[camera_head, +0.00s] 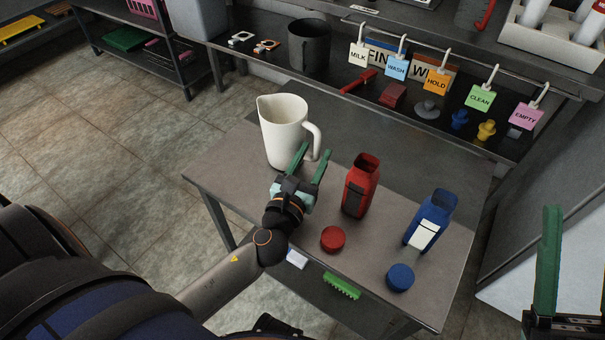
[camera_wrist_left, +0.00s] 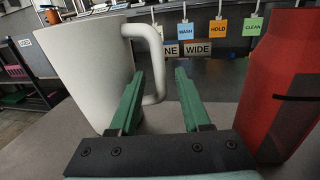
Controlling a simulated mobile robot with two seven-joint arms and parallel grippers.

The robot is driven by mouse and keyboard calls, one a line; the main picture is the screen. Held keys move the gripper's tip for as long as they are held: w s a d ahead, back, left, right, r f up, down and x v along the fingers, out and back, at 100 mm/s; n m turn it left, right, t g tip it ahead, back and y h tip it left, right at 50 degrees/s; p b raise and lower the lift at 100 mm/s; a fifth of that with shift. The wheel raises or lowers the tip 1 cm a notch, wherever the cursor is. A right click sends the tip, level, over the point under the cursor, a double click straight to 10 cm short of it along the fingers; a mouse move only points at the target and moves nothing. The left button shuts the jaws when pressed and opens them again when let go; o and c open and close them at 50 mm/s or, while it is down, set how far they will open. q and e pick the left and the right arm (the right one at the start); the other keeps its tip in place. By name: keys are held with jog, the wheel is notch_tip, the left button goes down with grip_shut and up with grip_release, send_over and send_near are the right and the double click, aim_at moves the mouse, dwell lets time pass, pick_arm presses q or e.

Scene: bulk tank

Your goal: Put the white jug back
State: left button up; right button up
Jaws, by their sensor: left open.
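The white jug (camera_head: 284,133) stands upright on the grey table (camera_head: 230,172), its handle to the right. In the left wrist view the jug (camera_wrist_left: 85,65) fills the left side, with its handle (camera_wrist_left: 158,60) just beyond my fingers. My left gripper (camera_head: 311,160) is open, its green fingers pointing at the handle side of the jug. In the left wrist view the left gripper (camera_wrist_left: 158,92) has nothing between its fingers; whether the left finger touches the handle I cannot tell. My right gripper (camera_head: 569,265) shows partly at the right edge, with its jaw opening unclear.
A red bottle (camera_head: 360,187) and a blue bottle (camera_head: 430,220) stand open right of my left gripper, with a red cap (camera_head: 332,239) and a blue cap (camera_head: 400,277) in front. A back shelf holds a dark pot (camera_head: 309,46) and hanging tags (camera_head: 436,82).

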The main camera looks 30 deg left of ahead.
pick_arm(q)
jog(key=s, duration=0.4)
jog(key=s+d, duration=0.1)
jog(key=s, duration=0.2)
